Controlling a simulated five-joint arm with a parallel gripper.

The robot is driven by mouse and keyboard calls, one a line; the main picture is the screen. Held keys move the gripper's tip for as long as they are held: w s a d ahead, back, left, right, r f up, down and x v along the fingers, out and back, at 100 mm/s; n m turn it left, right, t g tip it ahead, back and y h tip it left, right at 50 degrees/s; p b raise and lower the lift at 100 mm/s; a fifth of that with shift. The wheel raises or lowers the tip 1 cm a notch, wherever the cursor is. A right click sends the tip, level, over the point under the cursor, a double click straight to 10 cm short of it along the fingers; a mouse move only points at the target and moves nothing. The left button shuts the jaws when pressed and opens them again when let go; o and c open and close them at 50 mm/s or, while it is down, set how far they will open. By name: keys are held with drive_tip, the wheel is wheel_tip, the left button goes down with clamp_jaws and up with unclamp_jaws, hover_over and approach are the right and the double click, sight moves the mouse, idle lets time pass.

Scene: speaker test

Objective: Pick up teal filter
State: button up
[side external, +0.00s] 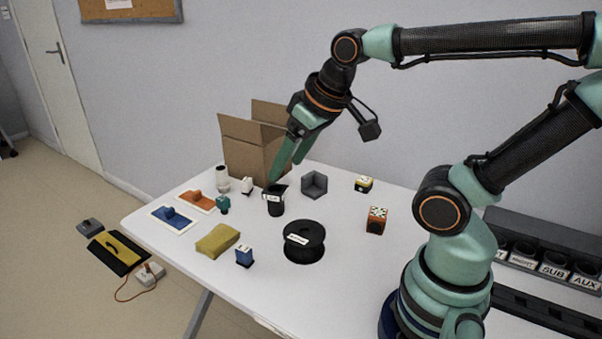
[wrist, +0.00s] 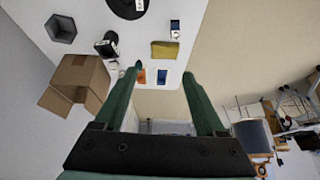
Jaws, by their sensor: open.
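The teal filter (side external: 223,203) is a small teal block with a darker top, standing on the white table (side external: 345,270) in the side view. It stands between the blue and orange trowel-like tools and the black cup. I cannot make it out clearly in the wrist view. My gripper (side external: 284,171) is open and empty, pointing down to the right of the filter and higher than it. One fingertip overlaps the rim of the black cup (side external: 274,207) in the side view; whether they touch I cannot tell. In the wrist view my gripper (wrist: 163,69) shows two parted green fingers.
A cardboard box (side external: 250,150) stands behind the cup. The blue-topped tool (side external: 172,219) is left of the filter.

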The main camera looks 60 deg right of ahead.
drive_tip(key=w+d+r+m+g, duration=0.1)
drive_tip(key=w+r+m, duration=0.25)
drive_tip(key=w, duration=0.35)
drive_tip(key=m+g, duration=0.5)
drive_tip(key=m, duration=1.1)
hover_over(222, 198)
wheel_tip(222, 198, down, 16)
drive_tip(key=f, duration=0.1)
wheel_tip(222, 198, down, 11)
drive_tip(key=shift+f, duration=0.1)
clamp_jaws()
